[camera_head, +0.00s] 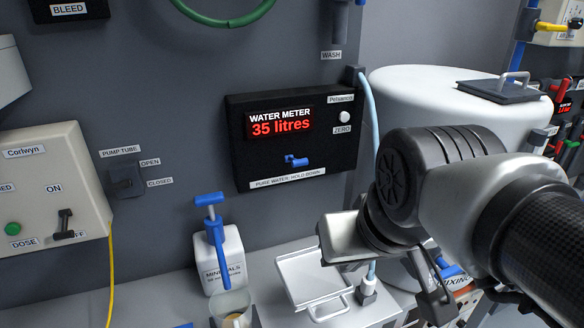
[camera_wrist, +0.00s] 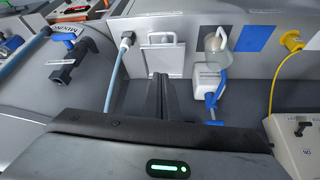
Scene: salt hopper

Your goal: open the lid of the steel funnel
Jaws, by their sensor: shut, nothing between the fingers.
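In the head view, a square pale steel lid (camera_head: 312,279) with a bar handle (camera_head: 330,309) at its near edge lies on the grey bench. It looks flat and shut. The funnel body below is hidden. The same lid and handle show in the wrist view (camera_wrist: 161,61), just beyond my fingertips. My gripper (camera_wrist: 160,76) is shut and empty, its dark fingers pointing toward the lid. I cannot tell the exact gap; no contact shows. In the head view, my wrist is to the right of the lid and the fingertips cannot be made out.
A white minerals bottle (camera_head: 223,262) with a blue pump stands left of the lid, a clear cup (camera_head: 232,306) before it. A pale blue hose (camera_head: 368,120) runs down close on the right. A white tank (camera_head: 415,92) and blue-handled valve (camera_wrist: 67,62) stand nearby.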

